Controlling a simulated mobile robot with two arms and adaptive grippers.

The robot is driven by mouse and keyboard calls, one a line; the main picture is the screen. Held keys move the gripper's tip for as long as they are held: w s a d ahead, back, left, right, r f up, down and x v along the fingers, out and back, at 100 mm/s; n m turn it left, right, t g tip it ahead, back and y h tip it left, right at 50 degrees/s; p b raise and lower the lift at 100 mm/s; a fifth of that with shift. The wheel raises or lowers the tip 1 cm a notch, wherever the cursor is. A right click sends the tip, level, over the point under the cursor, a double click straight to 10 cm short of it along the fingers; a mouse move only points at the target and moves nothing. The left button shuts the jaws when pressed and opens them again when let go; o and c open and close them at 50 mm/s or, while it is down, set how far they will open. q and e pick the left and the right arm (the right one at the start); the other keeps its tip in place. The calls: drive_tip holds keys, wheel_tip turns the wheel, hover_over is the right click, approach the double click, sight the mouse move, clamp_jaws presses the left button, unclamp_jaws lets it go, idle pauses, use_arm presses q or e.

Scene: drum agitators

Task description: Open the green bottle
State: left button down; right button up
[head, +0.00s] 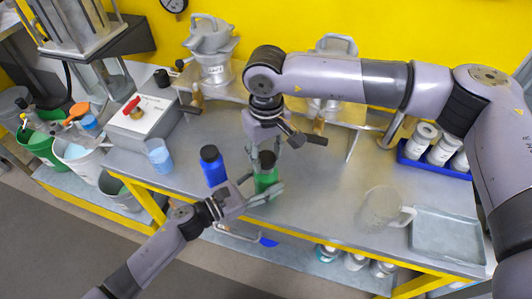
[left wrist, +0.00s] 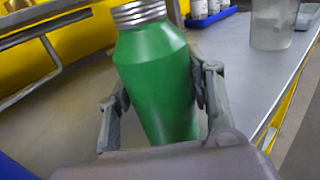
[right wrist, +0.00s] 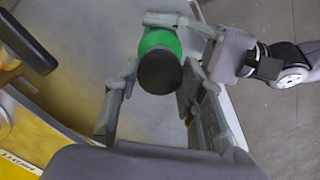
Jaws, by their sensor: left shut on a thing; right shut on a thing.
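The green bottle (head: 265,182) stands upright near the table's front edge. In the left wrist view the green bottle (left wrist: 160,85) shows a silver threaded neck (left wrist: 138,12) at the top edge. My left gripper (head: 261,190) is shut around its body from the side. My right gripper (head: 266,153) points down from above and is shut on the black cap (right wrist: 160,72). The green body shows behind the cap in the right wrist view. I cannot tell whether the cap still touches the neck.
A blue bottle with a black cap (head: 213,168) stands close to the left of the green one. A clear beaker (head: 159,157) is farther left. A clear jug (head: 383,210) and a grey tray (head: 447,236) are at the right. Metal machines (head: 212,55) stand behind.

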sight(266, 157)
drive_tip(key=shift+r, duration=2)
use_arm(q)
drive_tip(key=c, duration=0.7)
unclamp_jaws()
